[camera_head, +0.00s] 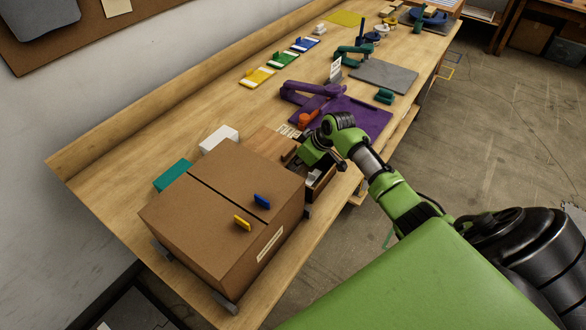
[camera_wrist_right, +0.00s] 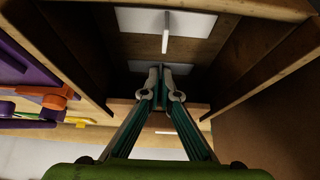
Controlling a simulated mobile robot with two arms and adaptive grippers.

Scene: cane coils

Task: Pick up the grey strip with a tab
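My right gripper (camera_head: 315,172) reaches down into an open wooden box beside the cardboard box. In the right wrist view its fingertips (camera_wrist_right: 161,78) are close together on the upright tab of a grey strip (camera_wrist_right: 138,66), which lies across the dark inside of the box. Whether the strip is clear of the box floor, I cannot tell. A second, whiter strip (camera_wrist_right: 200,24) with an upright tab (camera_wrist_right: 166,35) lies further up in that view. My left gripper is not in view.
The brown cardboard box (camera_head: 215,215), with yellow and blue tabs, stands close to my right gripper. The wooden box's walls (camera_wrist_right: 262,70) flank the fingers. A purple mat (camera_head: 360,118) with an orange part lies beyond. Bench space behind the boxes is partly clear.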

